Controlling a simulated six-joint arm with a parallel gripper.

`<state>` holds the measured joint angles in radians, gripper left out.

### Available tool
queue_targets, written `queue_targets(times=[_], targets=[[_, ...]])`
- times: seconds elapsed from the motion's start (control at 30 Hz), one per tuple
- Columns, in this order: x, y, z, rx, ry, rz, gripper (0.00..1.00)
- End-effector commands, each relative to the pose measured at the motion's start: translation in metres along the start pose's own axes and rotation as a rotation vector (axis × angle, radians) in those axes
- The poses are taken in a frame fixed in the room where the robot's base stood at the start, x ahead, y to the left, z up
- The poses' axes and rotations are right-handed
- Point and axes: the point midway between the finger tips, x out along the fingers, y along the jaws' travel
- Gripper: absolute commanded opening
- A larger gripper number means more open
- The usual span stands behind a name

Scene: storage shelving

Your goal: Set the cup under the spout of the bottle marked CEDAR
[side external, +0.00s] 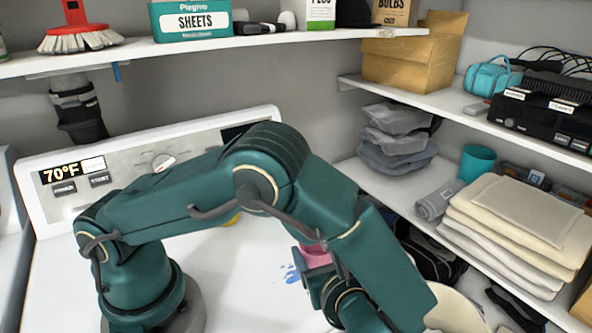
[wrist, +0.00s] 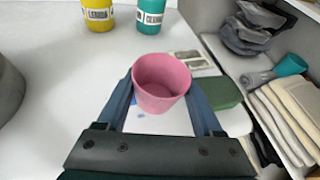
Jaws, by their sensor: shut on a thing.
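A pink cup (wrist: 162,84) is held upright between the two blue fingers of my gripper (wrist: 161,92) in the wrist view. In the side view a bit of the cup (side external: 316,256) shows beside my gripper, over the white surface. A yellow bottle (wrist: 97,14) and a teal bottle (wrist: 151,18) stand ahead of the cup, apart from it, at the top of the wrist view. Their tops and spouts are cut off, and their labels are too small to read surely. In the side view my arm hides most of the bottles.
The white top (wrist: 45,50) has free room between cup and bottles. A green block (wrist: 215,92) lies close to the right finger. Shelves at right hold folded cloths (side external: 515,225) and a teal cup (side external: 476,162). An upper shelf (side external: 220,45) overhangs the back.

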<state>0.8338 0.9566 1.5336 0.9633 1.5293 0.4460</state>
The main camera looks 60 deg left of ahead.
Motion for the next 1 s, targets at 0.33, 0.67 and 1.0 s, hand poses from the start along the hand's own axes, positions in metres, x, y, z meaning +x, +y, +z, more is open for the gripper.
queue_targets(times=[0.33, 0.67, 1.0], targets=[[0.082, -0.002, 0.034, -0.002, 0.0, 0.01, 0.15], [0.14, -0.006, 0.058, -0.001, 0.0, 0.004, 0.15], [0.162, -0.004, 0.044, 0.008, 0.0, 0.002, 0.15]])
